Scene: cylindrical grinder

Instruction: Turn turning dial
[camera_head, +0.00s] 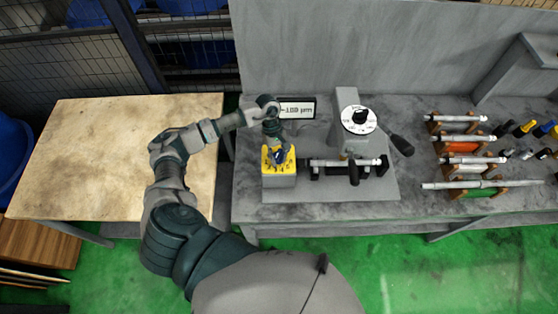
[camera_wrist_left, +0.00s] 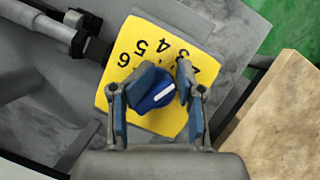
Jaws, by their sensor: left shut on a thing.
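The turning dial is a blue round knob with a white pointer line on a yellow numbered plate. In the left wrist view the blue knob (camera_wrist_left: 154,92) sits between the two fingers of my left gripper (camera_wrist_left: 157,88), which are shut on it. The yellow plate (camera_wrist_left: 128,40) shows the numbers 3, 4, 5 and 6, partly covered by the fingers. In the head view my left gripper (camera_head: 276,149) reaches down onto the yellow plate (camera_head: 287,167) on top of a grey box, and hides most of the knob. My right gripper is not in view.
A grey grinder head with a white round dial (camera_head: 359,121) and black handle stands right of the plate. A clamped shaft (camera_head: 345,162) lies beside it. Racks with several shafts (camera_head: 462,161) stand further right. A wooden table (camera_head: 100,160) is at left.

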